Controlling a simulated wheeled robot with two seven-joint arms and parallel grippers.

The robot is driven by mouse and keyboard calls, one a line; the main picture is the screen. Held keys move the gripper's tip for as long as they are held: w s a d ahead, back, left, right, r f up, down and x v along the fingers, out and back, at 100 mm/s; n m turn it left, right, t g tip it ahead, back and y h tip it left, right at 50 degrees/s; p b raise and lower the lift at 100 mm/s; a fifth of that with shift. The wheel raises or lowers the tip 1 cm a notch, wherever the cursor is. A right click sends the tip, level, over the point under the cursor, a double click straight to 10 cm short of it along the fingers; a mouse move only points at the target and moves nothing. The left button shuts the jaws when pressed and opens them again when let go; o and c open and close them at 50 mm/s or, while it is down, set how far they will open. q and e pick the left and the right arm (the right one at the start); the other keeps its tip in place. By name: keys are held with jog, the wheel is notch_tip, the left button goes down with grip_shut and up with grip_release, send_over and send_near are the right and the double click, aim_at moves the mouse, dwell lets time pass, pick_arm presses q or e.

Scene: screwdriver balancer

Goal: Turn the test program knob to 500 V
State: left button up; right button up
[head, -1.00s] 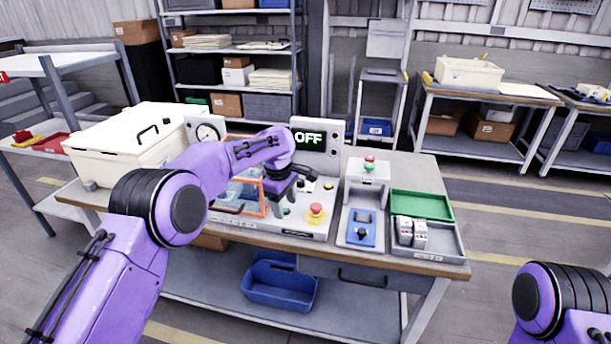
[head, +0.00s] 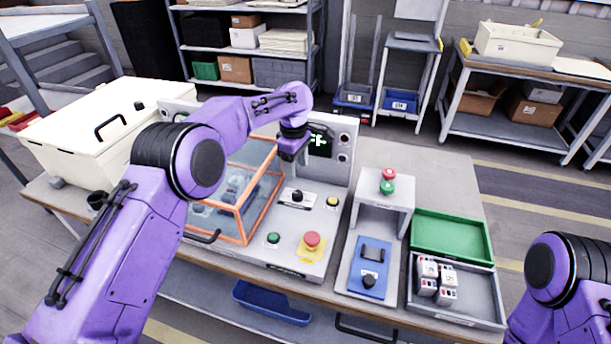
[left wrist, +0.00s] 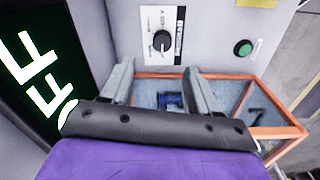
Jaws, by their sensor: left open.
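The test program knob (head: 297,196) is a small black dial on the grey tester's sloping panel. It also shows in the left wrist view (left wrist: 161,42), with a printed scale and a black label strip beside it. My left gripper (head: 290,158) hangs over the panel, in front of the display and apart from the knob. In the left wrist view its two fingers (left wrist: 160,72) are spread with nothing between them, and the knob lies beyond the tips. The display (head: 320,141) is partly hidden by my arm; the letters FF show. The voltage marks are too small to read.
An orange-framed clear guard (head: 243,215) stands left of the knob. A green button (head: 273,238), a red mushroom button (head: 312,240) and a yellow button (head: 332,202) sit on the panel. A blue device (head: 369,272) and a green tray (head: 450,235) are to the right.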

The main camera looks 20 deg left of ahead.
pick_arm(q)
jog(key=shift+w+f, duration=0.3)
jog(key=shift+f, duration=0.25)
jog(key=p, duration=0.1)
send_over(298, 192)
jog(key=s, duration=0.2)
notch_tip(298, 192, down, 4)
jog(key=shift+w+d+f, duration=0.1)
jog(key=shift+w, duration=0.05)
jog(key=f, duration=0.1)
jog(key=w+f, duration=0.1)
jog(key=f, duration=0.3)
jog(key=shift+w+p, duration=0.3)
jog(key=shift+p, duration=0.1)
jog(key=shift+s+r, duration=0.3)
jog(key=c, duration=1)
pick_arm(e)
jog(key=shift+s+r, duration=0.15)
jog(key=shift+r, duration=0.35)
jog(key=shift+s+r, duration=0.15)
jog(key=shift+r, duration=0.35)
